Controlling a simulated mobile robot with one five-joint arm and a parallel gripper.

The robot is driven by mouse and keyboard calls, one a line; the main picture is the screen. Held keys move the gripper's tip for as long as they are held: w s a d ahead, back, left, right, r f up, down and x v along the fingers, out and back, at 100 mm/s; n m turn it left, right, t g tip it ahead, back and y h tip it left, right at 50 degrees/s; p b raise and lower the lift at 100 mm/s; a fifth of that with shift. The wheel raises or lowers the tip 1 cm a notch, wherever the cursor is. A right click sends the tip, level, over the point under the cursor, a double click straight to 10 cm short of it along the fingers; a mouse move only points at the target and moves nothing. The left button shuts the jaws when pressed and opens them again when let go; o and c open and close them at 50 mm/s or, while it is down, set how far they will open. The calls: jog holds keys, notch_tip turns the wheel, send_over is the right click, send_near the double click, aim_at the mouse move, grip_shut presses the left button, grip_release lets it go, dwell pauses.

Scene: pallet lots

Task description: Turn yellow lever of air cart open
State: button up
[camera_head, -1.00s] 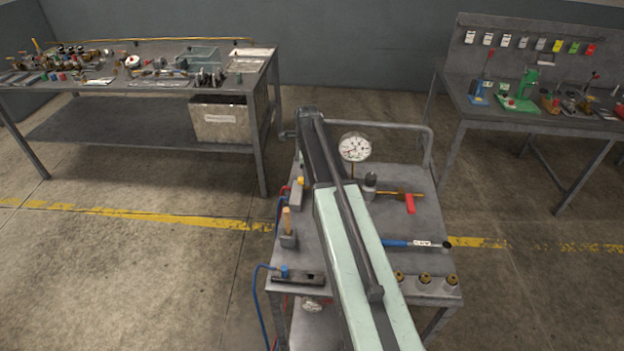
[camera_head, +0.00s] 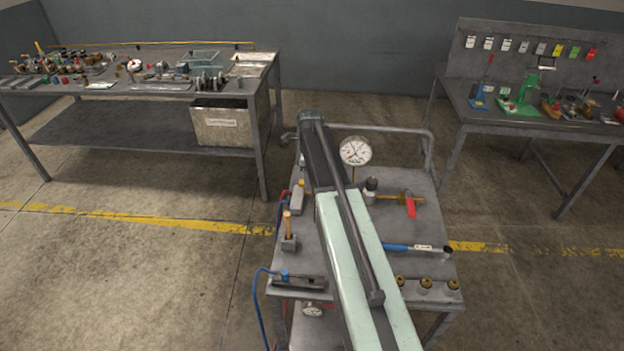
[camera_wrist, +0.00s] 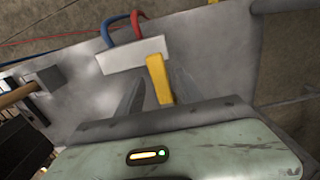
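The yellow lever (camera_wrist: 159,78) sits on a pale block (camera_wrist: 133,55) with a blue and a red hose at its far side. In the wrist view it points down the picture, toward my gripper. My gripper (camera_wrist: 157,88) is open, with one dark finger on each side of the lever and gaps showing; contact cannot be told. In the head view, the block (camera_head: 298,198) is at the left edge of the air cart's grey top (camera_head: 335,262), beside my arm. My fingers are hidden there.
A pressure gauge (camera_head: 356,151), a red-handled valve (camera_head: 410,208), a blue-handled tool (camera_head: 398,247) and a wooden-handled piece (camera_head: 288,232) are on the cart. A tube rail (camera_head: 385,128) rises at its back. Cluttered benches stand left (camera_head: 140,92) and right (camera_head: 540,118).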

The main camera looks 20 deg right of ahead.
jog(key=shift+r+p, duration=0.3)
jog(key=shift+p, duration=0.05)
notch_tip(320, 180, up, 8)
jog(key=p, duration=0.7)
jog(key=shift+f, duration=0.4)
